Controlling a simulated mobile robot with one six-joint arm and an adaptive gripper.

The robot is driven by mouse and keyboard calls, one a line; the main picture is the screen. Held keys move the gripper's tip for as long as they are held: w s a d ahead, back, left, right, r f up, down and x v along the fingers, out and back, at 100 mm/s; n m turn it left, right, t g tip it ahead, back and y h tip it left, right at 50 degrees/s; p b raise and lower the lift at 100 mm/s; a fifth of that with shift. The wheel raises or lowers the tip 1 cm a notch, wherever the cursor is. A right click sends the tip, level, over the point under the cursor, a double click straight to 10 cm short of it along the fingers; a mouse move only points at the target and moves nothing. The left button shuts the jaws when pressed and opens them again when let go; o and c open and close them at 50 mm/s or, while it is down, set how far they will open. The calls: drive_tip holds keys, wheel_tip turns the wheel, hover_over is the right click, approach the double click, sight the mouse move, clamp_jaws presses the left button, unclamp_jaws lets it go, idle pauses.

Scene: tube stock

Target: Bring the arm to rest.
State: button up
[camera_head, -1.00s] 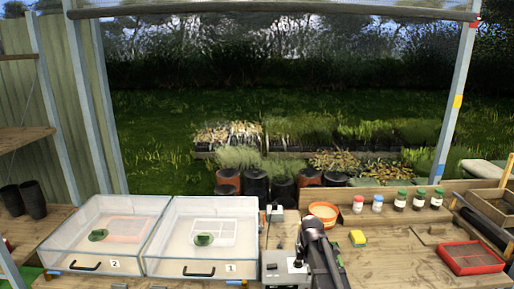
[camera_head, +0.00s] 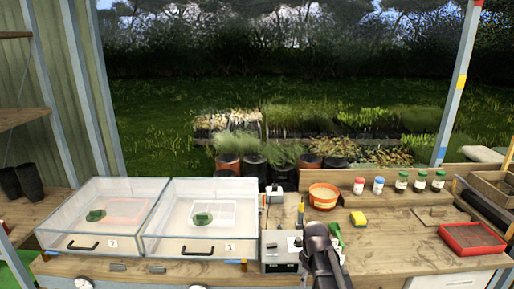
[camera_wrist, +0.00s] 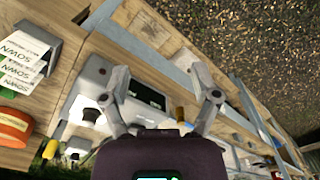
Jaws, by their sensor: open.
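My gripper (camera_wrist: 160,78) is open, with its two fingers spread apart and nothing between them. It is over or near a grey-white device with a dark screen (camera_wrist: 146,92), which lies behind the fingers in the wrist view. My dark arm (camera_head: 320,252) rises at the bottom middle of the head view, in front of the bench and just right of the device (camera_head: 283,252). I cannot tell the gap between fingers and device. The fingers are not clear in the head view.
Two clear bins (camera_head: 100,242) (camera_head: 192,247) stand at left. An orange pot (camera_head: 323,200), yellow sponge (camera_head: 358,217), several capped bottles (camera_head: 379,187) and a red tray (camera_head: 446,232) are at right. Labels reading "SOWN" (camera_wrist: 25,60) show in the wrist view.

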drive_tip(key=s+f+m+b, duration=0.4)
drive_tip(key=s+m, duration=0.3)
drive_tip(key=m, duration=0.1)
drive_tip(key=shift+s+f+m, duration=0.35)
drive_tip(key=shift+m, duration=0.05)
drive_tip(key=c, duration=0.3)
drive_tip(key=shift+a, duration=0.1)
